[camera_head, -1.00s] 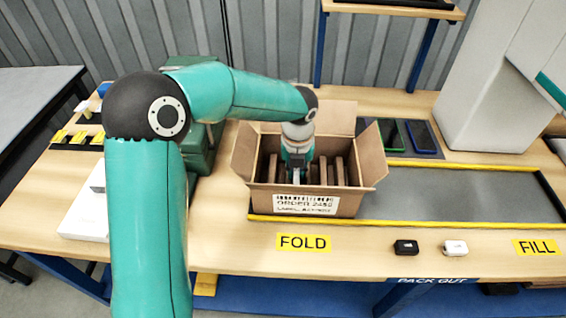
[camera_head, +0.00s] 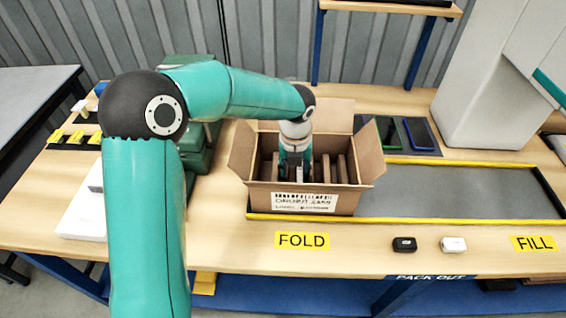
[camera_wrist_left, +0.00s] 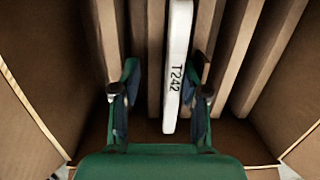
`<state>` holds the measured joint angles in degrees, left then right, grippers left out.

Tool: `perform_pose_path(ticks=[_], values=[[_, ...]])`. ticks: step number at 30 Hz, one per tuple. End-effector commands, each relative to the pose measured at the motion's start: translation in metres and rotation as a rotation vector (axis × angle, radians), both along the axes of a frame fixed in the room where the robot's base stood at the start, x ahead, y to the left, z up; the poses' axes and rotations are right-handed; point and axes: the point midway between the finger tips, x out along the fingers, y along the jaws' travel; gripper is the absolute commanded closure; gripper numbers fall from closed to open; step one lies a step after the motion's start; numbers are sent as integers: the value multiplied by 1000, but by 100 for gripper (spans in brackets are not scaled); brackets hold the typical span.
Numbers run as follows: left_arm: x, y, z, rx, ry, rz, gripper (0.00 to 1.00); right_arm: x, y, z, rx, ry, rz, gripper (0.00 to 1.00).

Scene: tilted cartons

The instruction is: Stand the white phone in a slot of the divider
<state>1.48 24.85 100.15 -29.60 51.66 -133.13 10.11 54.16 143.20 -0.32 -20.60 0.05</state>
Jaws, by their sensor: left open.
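The white phone (camera_wrist_left: 178,65), marked T242, stands on edge in a slot of the brown divider (camera_wrist_left: 222,55) in the left wrist view. The divider (camera_head: 342,169) sits inside the open carton (camera_head: 345,204), which carries an order label. My left gripper (camera_head: 297,178) reaches down into the carton from above. In the left wrist view its fingers (camera_wrist_left: 160,97) are open, one on each side of the phone, with gaps beside it. The phone's lower edge is hidden. My right gripper does not show.
The carton's flaps stand open around the arm. A green phone (camera_head: 387,134) and a blue phone (camera_head: 419,134) lie behind on the right. A black case (camera_head: 405,245) and a white case (camera_head: 454,245) lie in front. The grey strip (camera_head: 450,192) is clear.

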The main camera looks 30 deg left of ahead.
Motion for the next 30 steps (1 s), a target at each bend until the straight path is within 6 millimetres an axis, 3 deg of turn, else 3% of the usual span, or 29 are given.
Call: perform_pose_path(ticks=[5,19,24,30], values=[[-1,-1,17,1,-5,0,56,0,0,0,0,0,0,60],[-11,-5,102,-1,-5,1,56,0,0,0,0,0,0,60],[-13,-6,116,0,-2,0,56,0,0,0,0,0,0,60],[-14,-6,118,0,0,0,56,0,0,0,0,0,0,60]])
